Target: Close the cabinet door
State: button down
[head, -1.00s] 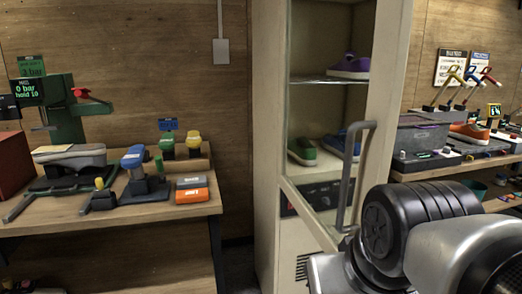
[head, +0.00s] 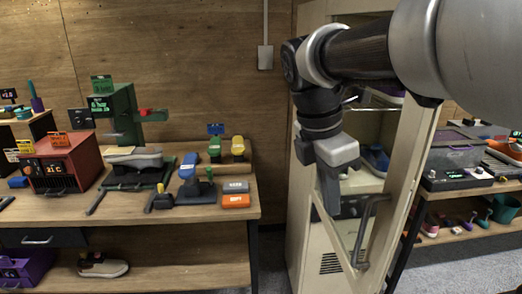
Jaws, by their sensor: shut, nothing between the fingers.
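The tall cream cabinet (head: 303,225) stands right of centre with its door (head: 412,135) standing open towards me. The door has a cream frame, a glass pane and a grey bar handle (head: 367,228). My gripper (head: 331,197) points down in front of the cabinet opening, to the left of the handle and a little above it. Its fingers are together and hold nothing. I cannot tell whether they touch the door. My arm hides the upper part of the cabinet. A blue shoe (head: 376,158) shows inside on a shelf.
Another bench (head: 470,187) with shoes and a bin stands at right, close behind the door. Some floor (head: 272,268) shows between the left bench and the cabinet.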

jog(key=w+d+f+b, duration=0.1)
jog(key=d+f, duration=0.5)
jog(key=f, duration=0.3)
jog(key=shift+w+d+f+b, duration=0.15)
jog(key=shift+w+f+b, duration=0.05)
jog(key=shift+f+b, duration=0.1)
